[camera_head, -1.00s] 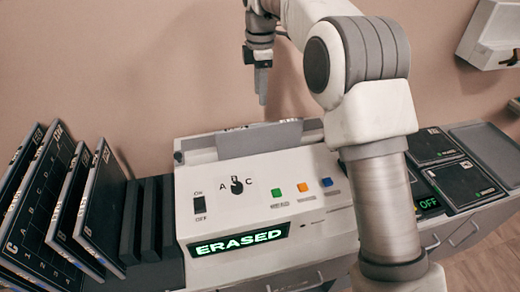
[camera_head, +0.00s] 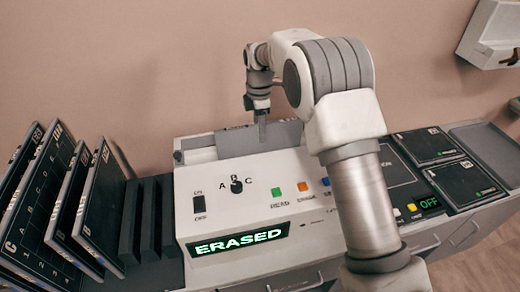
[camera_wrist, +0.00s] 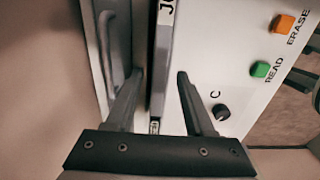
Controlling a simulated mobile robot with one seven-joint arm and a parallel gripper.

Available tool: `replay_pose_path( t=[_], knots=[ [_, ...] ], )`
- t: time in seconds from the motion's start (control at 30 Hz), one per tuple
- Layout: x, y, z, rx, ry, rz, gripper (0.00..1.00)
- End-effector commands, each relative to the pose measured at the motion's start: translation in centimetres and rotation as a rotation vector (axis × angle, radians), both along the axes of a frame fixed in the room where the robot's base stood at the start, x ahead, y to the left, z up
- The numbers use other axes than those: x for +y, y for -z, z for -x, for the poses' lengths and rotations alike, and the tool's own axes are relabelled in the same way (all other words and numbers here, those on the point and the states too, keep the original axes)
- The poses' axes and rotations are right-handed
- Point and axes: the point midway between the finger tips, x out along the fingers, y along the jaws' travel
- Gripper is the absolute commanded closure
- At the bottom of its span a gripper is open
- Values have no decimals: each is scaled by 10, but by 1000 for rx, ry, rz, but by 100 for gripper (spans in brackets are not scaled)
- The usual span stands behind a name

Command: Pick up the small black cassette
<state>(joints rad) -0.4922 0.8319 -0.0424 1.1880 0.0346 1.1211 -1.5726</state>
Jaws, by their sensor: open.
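My gripper (camera_head: 262,132) hangs fingers-down at the back of the white reader machine (camera_head: 215,190), by a grey upright panel (camera_head: 225,143). In the wrist view my gripper (camera_wrist: 160,74) is open. A thin upright edge with a partly visible white label (camera_wrist: 166,12) runs between its fingers. I cannot tell whether this edge belongs to the small black cassette. Flat black cassette-like plates with small labels lie on the right, one farther back (camera_head: 428,146) and one nearer (camera_head: 466,186). Larger black lettered plates (camera_head: 40,195) stand tilted at the left.
The machine's display (camera_head: 240,240) reads ERASED. Its top has a knob (camera_head: 236,187), a switch (camera_head: 199,205) and coloured buttons (camera_head: 277,191). Dark upright dividers (camera_head: 148,215) stand left of it. A grey tray (camera_head: 490,145) is at the far right. The wall is close behind.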

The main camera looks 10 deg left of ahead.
Motion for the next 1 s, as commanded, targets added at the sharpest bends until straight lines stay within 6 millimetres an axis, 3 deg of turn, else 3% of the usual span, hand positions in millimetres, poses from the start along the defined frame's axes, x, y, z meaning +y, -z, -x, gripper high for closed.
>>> replay_pose_path(
  t=[0.23,0.53,0.83,1.0],
  knots=[
    [-1,35,-2,3,0,1,46],
    [-1,40,-3,0,0,-1,46],
    [-1,39,-3,0,0,-1,100],
    [-1,39,-3,0,0,-1,100]
  ],
)
